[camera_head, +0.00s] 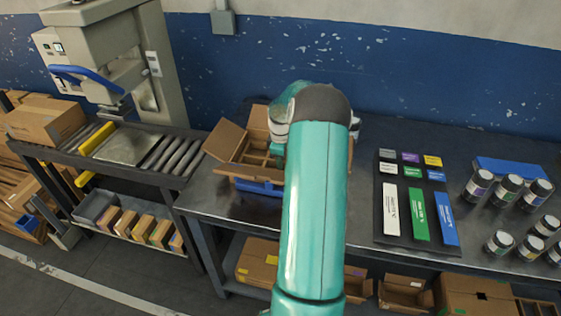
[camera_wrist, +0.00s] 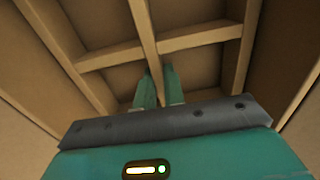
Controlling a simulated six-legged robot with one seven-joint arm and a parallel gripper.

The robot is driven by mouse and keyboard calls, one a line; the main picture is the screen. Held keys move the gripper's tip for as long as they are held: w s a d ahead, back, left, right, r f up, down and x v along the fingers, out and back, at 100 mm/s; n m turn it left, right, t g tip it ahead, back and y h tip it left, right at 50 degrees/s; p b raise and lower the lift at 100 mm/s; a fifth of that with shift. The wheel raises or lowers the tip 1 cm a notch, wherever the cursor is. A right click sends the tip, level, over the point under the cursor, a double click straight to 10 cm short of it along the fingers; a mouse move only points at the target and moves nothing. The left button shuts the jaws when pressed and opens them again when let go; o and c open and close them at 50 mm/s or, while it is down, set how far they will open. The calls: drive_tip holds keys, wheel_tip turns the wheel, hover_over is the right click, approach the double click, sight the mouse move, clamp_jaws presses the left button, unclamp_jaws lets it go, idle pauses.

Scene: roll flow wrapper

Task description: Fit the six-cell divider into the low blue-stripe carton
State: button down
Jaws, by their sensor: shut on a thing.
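The low carton (camera_head: 222,141) stands open on the dark bench, left of my arm, with its flaps spread and a blue stripe along its front. The tan six-cell divider (camera_head: 252,157) shows inside the carton's opening. In the wrist view, the divider's crossing slats (camera_wrist: 205,39) fill the space between the carton's walls (camera_wrist: 284,50). My gripper (camera_wrist: 159,85) is shut on a middle slat of the divider, with its fingers pointing down into the cells. My arm hides the carton's right part in the head view. I cannot tell whether the divider touches the carton floor.
Right of my arm lies a dark board (camera_head: 404,241) with coloured cards and strips. Several lidded jars (camera_head: 508,190) and a blue tray (camera_head: 507,170) stand farther right. A roller conveyor (camera_head: 172,155) with a machine is at left. Boxes (camera_head: 258,262) fill the shelf below.

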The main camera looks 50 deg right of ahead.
drive_tip(key=shift+f, duration=0.35)
drive_tip(key=c, duration=1.5)
unclamp_jaws()
wheel_tip(320, 180, up, 13)
drive_tip(key=w+a+r+m+t+h, duration=0.1)
drive_tip(key=a+r, duration=0.4)
drive_tip(key=a, duration=0.4)
drive_tip(key=a+r, duration=0.4)
drive_tip(key=a, duration=0.5)
drive_tip(key=w+a+r+m+t+h, duration=0.1)
drive_tip(key=a+r, duration=0.4)
drive_tip(key=a, duration=0.4)
drive_tip(key=s+a+m+t+y, duration=0.1)
drive_tip(key=s+a, duration=0.7)
drive_tip(key=a, duration=0.3)
drive_tip(key=s+a+m+t+y, duration=0.1)
drive_tip(key=s+a+t, duration=0.1)
drive_tip(key=s+a, duration=0.6)
drive_tip(key=a, duration=0.2)
drive_tip(key=shift+a+m+t, duration=0.3)
drive_tip(key=shift+a, duration=0.05)
